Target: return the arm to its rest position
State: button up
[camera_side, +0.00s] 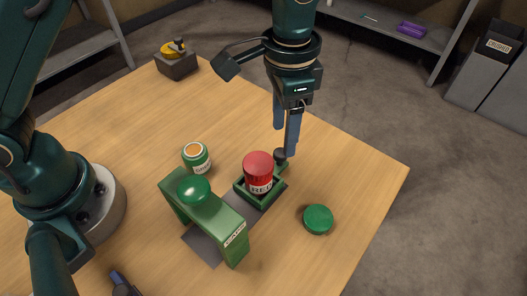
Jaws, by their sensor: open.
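My gripper (285,142) hangs from my arm in the upper middle of the side view. Its two blue fingers point down and are apart, with nothing seen between them. The fingertips are just behind and to the right of a red drum (259,168), close to a dark round knob (281,155); I cannot tell whether they touch it. The red drum stands upright in a green tray (245,195).
A green arch-shaped stand (228,222) with a domed top is left of the red drum. A green and white can (196,157) with an orange top stands behind it. A green disc (318,219) lies right. A dark box (176,65) is at the back left.

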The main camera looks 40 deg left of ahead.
jog(key=shift+r, duration=0.75)
jog(key=shift+w+a+r, duration=0.1)
jog(key=shift+a, duration=0.05)
jog(key=s+a+r+n+t, duration=0.2)
jog(key=a+r+n+t, duration=0.1)
jog(key=a+r, duration=0.7)
jog(key=s+a+f+n+t, duration=0.1)
jog(key=s+a+n, duration=0.1)
jog(key=s, duration=0.4)
jog(key=s+a+f+n+t, duration=0.1)
jog(key=s+a+f+n, duration=0.1)
jog(key=s, duration=0.4)
jog(key=shift+a+t, duration=0.3)
jog(key=shift+a, duration=0.55)
